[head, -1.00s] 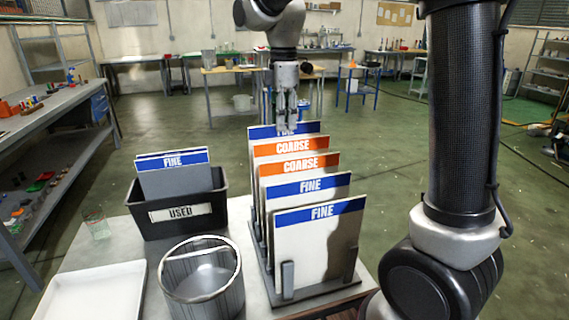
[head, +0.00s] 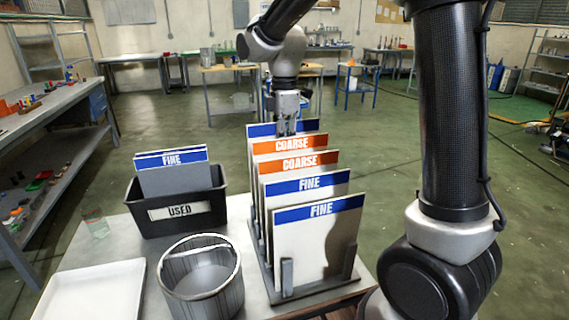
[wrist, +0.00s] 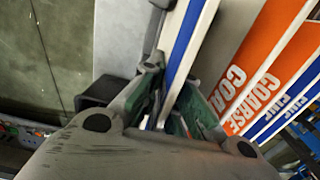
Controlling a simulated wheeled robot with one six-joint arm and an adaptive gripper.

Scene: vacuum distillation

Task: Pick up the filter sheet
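A rack (head: 270,285) on the table holds several upright filter sheets in a row. The front two are blue-labelled FINE sheets (head: 318,240) (head: 306,185). Behind them stand two orange-labelled COARSE sheets (head: 300,162) (head: 290,146). The rearmost sheet (head: 262,130) has a blue label, its lettering hidden by my gripper. My gripper (head: 286,128) points down at that sheet's top edge. In the wrist view my gripper (wrist: 172,112) is open, its green-padded fingers on either side of the blue-edged sheet (wrist: 187,42), with gaps visible beside it. The orange COARSE sheets (wrist: 243,75) are just to the right.
A black bin (head: 180,230) labelled USED holds FINE sheets left of the rack. A round metal vessel (head: 202,290) and a white tray (head: 95,295) are in front. A small glass beaker (head: 95,224) stands at the table's left edge.

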